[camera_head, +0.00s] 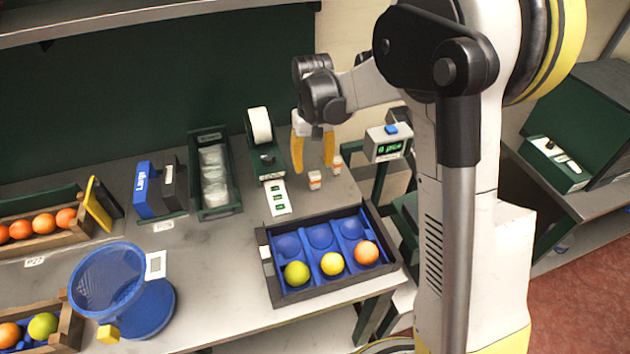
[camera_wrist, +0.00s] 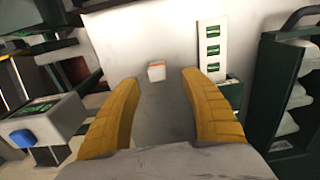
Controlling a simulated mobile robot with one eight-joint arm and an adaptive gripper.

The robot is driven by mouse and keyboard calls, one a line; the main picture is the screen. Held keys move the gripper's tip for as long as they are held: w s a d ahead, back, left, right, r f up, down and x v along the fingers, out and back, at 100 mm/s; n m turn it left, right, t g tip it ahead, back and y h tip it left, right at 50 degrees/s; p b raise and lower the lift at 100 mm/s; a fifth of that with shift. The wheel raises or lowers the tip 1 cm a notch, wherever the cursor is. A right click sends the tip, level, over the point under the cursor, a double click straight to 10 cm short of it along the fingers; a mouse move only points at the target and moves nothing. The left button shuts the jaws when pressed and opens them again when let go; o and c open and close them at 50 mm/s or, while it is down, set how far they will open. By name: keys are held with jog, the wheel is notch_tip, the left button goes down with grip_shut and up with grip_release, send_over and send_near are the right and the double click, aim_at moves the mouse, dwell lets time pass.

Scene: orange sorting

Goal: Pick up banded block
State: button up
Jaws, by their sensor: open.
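A small white block with an orange band (camera_head: 315,180) stands on the grey table, below my gripper's left finger in the head view. A second, similar small banded piece (camera_head: 337,163) stands just behind it to the right. My gripper (camera_head: 314,167) is open, its yellow fingers pointing down above and around this spot, with nothing held. In the wrist view, one white block with an orange top (camera_wrist: 156,72) shows between and beyond the open fingertips of my gripper (camera_wrist: 159,79). It looks upright and apart from both fingers.
A label dispenser (camera_head: 266,155) with a green-marked strip (camera_head: 277,197) stands to the left. A scale with a display (camera_head: 388,143) is to the right. A tray (camera_head: 292,297) with blue cups and several fruits lies in front. A dark bin of bags (camera_head: 234,207) stands farther left.

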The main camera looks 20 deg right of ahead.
aim_at(315, 175)
jog(key=f, duration=0.2)
jog(key=f+b, duration=0.1)
jog(key=f, duration=0.1)
jog(key=f+b, duration=0.1)
jog(key=f, duration=0.1)
jog(key=shift+d+f, duration=0.25)
jog(key=shift+f, duration=0.15)
grip_shut()
